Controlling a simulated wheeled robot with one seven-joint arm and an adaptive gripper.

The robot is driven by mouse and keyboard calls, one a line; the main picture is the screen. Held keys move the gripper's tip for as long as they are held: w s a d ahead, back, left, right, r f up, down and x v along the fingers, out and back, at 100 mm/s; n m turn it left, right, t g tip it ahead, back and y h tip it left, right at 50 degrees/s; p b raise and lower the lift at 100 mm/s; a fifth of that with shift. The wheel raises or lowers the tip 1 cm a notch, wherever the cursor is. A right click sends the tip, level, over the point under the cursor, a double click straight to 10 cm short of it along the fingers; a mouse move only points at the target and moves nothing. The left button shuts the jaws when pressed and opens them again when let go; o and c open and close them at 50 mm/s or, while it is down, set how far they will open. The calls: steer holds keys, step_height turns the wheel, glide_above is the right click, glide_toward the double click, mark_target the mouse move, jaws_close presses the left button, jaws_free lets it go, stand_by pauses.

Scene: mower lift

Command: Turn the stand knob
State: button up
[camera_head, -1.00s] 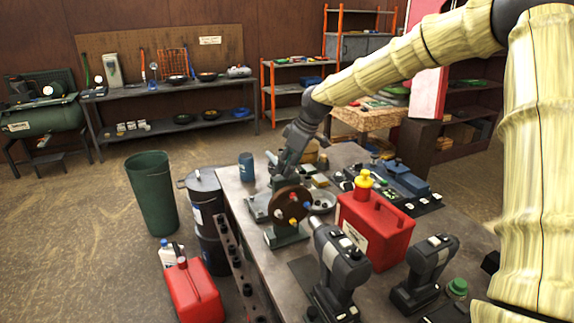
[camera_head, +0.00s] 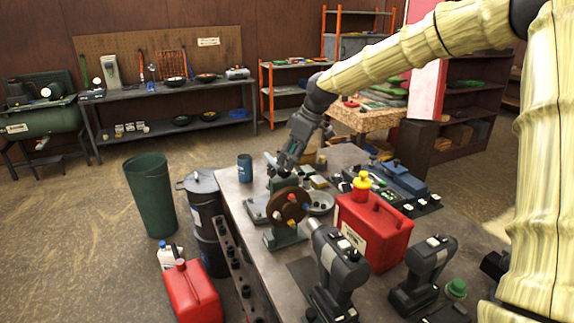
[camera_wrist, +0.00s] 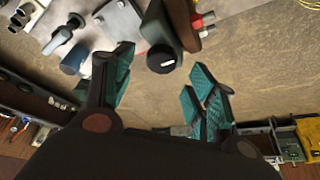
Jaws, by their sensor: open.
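The stand shows in the head view as a green base (camera_head: 284,238) on the workbench, carrying a brown round disc (camera_head: 288,207) with coloured studs. A black round knob (camera_wrist: 162,60) with a white mark sits on the green stand body (camera_wrist: 158,27) in the wrist view. In the head view I cannot make this knob out. My gripper (camera_head: 283,170) is just behind the disc in the head view. In the wrist view its teal-padded fingers (camera_wrist: 160,68) are spread wide, with the knob in the picture between their tips. No contact shows, and the depth gap is unclear.
A red fuel can (camera_head: 373,232) with a yellow cap and two dark power tools (camera_head: 338,270) stand right and front of the stand. A blue cup (camera_head: 245,167) is behind left. Small items crowd the bench (camera_head: 233,186).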

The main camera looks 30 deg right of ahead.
steer(key=v, duration=0.7)
steer(key=shift+d+r, duration=0.15)
steer(key=shift+r, duration=0.2)
steer(key=shift+s, duration=0.1)
